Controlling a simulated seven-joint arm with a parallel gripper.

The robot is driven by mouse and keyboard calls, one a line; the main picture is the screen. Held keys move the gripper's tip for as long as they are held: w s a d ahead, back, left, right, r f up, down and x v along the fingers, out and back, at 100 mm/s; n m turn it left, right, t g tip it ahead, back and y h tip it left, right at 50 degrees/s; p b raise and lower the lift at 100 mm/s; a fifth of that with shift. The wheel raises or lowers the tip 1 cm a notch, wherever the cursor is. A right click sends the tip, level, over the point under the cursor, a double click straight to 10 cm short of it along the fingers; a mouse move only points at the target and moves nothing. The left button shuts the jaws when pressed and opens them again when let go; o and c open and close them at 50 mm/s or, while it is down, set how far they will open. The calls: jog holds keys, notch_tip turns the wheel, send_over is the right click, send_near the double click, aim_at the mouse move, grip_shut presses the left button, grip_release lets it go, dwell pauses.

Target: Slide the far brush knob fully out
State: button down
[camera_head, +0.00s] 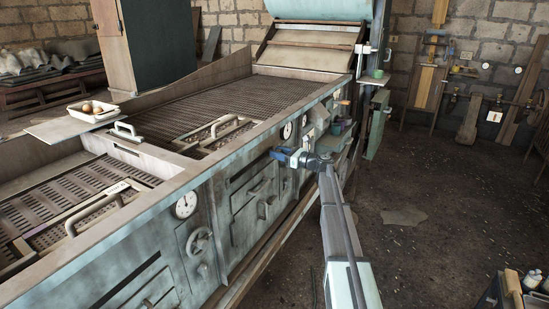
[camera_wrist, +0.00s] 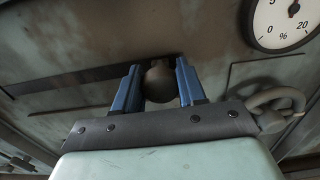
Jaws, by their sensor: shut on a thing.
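A dark round brush knob (camera_wrist: 160,82) shows in the wrist view, at the front of the machine's worn side panel (camera_wrist: 110,40). My gripper (camera_wrist: 160,90) is shut on it, with one blue finger on each side. In the head view my gripper (camera_head: 284,154) reaches the machine's long side wall below the gauges, towards the far end. The knob itself is hidden there behind the fingers. I cannot tell how far the knob stands out from the panel.
A round percent gauge (camera_wrist: 285,20) sits above right of my gripper in the wrist view, with a curved metal handle (camera_wrist: 275,105) below it. The floor (camera_head: 430,230) at right is open.

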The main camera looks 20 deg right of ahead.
jog(key=shift+w+d, duration=0.2)
jog(key=shift+w, duration=0.05)
jog(key=c, duration=0.7)
grip_release()
jog(key=shift+s, duration=0.1)
jog(key=shift+s+d, duration=0.15)
jog(key=shift+s, duration=0.05)
jog(key=v, duration=1.3)
jog(key=shift+d, duration=0.1)
